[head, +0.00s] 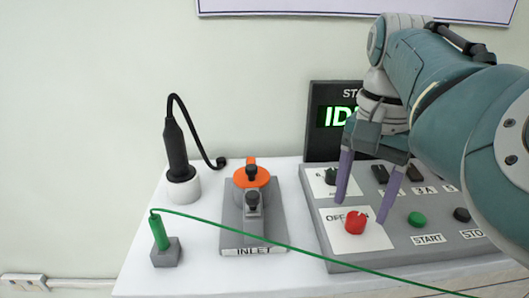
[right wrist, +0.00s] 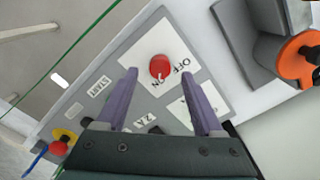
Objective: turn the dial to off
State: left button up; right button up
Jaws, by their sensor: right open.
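The red dial (head: 355,222) sits on a white plate with OFF and ON lettering, on the grey control panel (head: 400,254). It also shows in the right wrist view (right wrist: 159,67). My right gripper (head: 364,212) is open, with its purple fingers spread above the panel near the dial. In the right wrist view the dial lies between and beyond the fingertips (right wrist: 164,70), and I see no contact. The dial's exact pointing direction is too small to tell. My left gripper is in neither view.
A dark display (head: 322,118) stands behind the panel, partly hidden by my right arm. A green START button (head: 416,219) is right of the dial. An orange-handled INLET device (head: 250,178) stands left. A green cable (head: 290,248) crosses in front.

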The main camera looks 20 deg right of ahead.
aim_at(356, 222)
jog(key=shift+f, duration=1.4)
grip_shut()
